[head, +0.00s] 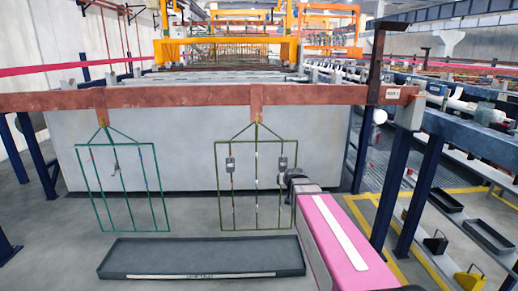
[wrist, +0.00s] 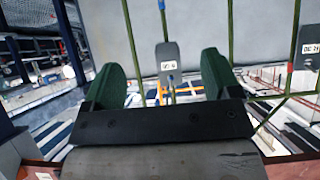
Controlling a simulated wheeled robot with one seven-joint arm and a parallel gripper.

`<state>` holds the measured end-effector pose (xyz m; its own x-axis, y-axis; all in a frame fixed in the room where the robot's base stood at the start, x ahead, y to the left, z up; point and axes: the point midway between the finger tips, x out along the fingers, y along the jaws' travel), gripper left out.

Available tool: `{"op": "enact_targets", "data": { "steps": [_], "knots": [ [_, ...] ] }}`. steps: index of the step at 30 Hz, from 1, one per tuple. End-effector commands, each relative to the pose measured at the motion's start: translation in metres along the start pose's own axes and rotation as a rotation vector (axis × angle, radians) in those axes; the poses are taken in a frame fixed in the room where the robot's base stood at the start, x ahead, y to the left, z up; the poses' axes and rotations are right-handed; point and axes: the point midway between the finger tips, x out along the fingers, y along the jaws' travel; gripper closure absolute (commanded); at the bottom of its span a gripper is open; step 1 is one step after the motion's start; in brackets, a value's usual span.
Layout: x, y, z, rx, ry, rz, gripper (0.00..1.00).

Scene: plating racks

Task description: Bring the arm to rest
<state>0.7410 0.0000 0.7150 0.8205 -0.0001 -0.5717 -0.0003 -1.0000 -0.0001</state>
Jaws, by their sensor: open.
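My gripper (head: 285,177) is at the right side of the olive rack (head: 218,185), close to a grey tagged plate (head: 283,163) hanging there. In the wrist view its two green fingers (wrist: 161,72) are spread apart with nothing gripped. The plate (wrist: 168,58) shows between and beyond the fingertips, on a blue clip; whether a finger touches it I cannot tell. A second grey plate (head: 230,164) hangs on the same rack to the left; it also shows at the right of the wrist view (wrist: 307,45). My pink arm runs up from the lower right.
Both racks hang from a brown beam (head: 190,96). The green rack (head: 82,185) at left carries a small clip. A dark shallow tray (head: 108,270) lies on the floor below. A blue post (head: 418,197) stands right of my arm. Open floor lies left of the tray.

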Motion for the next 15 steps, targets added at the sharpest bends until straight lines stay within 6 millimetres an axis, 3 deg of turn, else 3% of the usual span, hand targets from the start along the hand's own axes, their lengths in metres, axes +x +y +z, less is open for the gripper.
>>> {"op": "enact_targets", "data": {
  "steps": [1, 5, 9, 12, 15],
  "knots": [
    [-0.010, 0.000, 0.031, 0.000, -0.086, 0.000, 0.17],
    [-0.034, 0.000, 0.108, 0.000, -0.334, 0.000, 0.17],
    [-0.073, 0.000, 0.184, 0.000, -0.603, 0.000, 0.17],
    [-0.100, 0.000, 0.224, 0.000, -0.761, 0.000, 0.17],
    [-0.121, 0.000, 0.251, 0.000, -0.874, 0.000, 0.17]
  ]
}}
